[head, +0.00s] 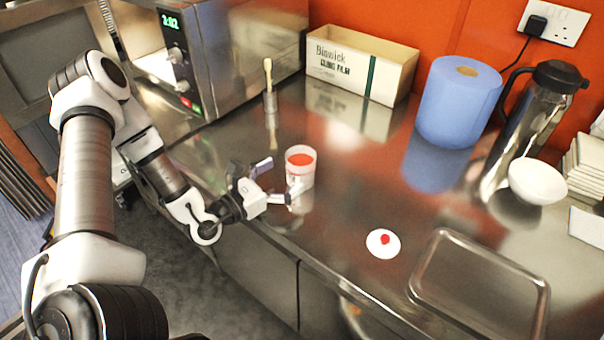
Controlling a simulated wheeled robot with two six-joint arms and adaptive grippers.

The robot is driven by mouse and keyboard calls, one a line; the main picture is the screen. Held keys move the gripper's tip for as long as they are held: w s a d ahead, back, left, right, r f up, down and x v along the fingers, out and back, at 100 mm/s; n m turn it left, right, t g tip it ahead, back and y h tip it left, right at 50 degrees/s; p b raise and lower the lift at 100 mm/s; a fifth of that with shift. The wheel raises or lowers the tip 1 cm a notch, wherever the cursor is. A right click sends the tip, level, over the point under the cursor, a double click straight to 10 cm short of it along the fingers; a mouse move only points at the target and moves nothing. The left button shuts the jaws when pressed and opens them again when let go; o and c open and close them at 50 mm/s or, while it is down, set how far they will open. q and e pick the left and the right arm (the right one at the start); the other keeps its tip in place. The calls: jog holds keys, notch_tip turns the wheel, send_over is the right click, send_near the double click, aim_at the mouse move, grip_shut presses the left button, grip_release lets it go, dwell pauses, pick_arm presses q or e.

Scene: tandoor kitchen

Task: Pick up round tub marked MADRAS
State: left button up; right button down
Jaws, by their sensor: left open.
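A round white tub (301,172) with red contents stands upright on the steel counter, left of the middle. Any writing on its side is too small to read. My left gripper (277,182) is open, its fingers pointing right toward the tub. One finger is at the tub's upper left and the other is low in front of it. I cannot tell whether either finger touches it. My right gripper is not in view.
A white disc with a red spot (383,244) and a steel tray (428,294) lie to the right. Behind stand a microwave (208,60), a brush in a holder (269,88), a cling film box (395,79), a blue roll (458,105), a flask (520,125) and a bowl (537,183).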

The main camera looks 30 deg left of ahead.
aim_at(311, 158)
pick_arm(q)
jog(key=x, duration=0.5)
jog(key=shift+w+d, duration=0.2)
jog(key=shift+w, duration=0.2)
jog(key=shift+s+a+r, duration=0.1)
jog(key=c, duration=1.5)
